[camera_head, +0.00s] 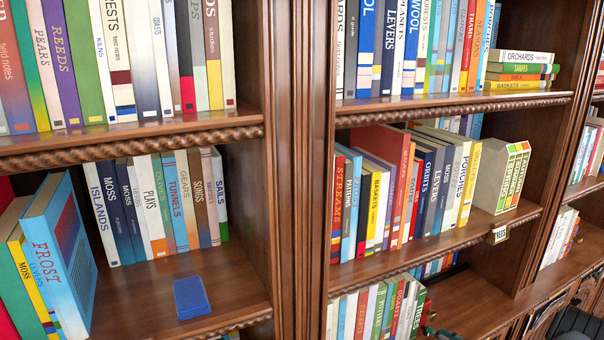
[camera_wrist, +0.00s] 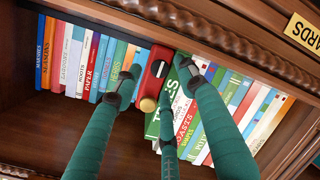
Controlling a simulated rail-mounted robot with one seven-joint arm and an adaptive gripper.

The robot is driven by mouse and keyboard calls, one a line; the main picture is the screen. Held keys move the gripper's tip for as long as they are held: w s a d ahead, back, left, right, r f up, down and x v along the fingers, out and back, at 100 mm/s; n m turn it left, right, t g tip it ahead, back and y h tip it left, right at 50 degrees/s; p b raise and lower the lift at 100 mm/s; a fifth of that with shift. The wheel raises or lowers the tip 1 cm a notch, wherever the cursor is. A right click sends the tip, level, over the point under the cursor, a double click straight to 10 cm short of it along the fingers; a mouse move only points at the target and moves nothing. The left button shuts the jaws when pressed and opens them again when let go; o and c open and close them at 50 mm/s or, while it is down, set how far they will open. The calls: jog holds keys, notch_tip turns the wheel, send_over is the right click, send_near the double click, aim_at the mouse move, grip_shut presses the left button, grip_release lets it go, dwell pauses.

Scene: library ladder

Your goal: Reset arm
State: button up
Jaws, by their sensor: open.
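My gripper (camera_wrist: 158,76) shows in the wrist view, with long teal fingers and dark tips spread apart. It is open. Its tips are in front of a row of books on a shelf. I cannot tell whether the tips touch any book.
A tall wooden bookcase with full shelves fills the head view. A blue card-like stack (camera_head: 191,297) lies on the lower left shelf, near the leaning FROST book (camera_head: 58,255). A small label (camera_head: 498,233) is on the middle shelf's edge. The twisted shelf edge (camera_wrist: 200,35) crosses above the fingers.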

jog(key=v, duration=0.6)
jog(key=x, duration=0.8)
jog(key=shift+w+a+f, duration=0.1)
jog(key=shift+w+a, duration=0.05)
jog(key=shift+a, duration=0.1)
jog(key=shift+w, duration=0.1)
jog(key=shift+n+t+h, duration=0.3)
jog(key=shift+n+h, duration=0.1)
jog(key=shift+n, duration=1.1)
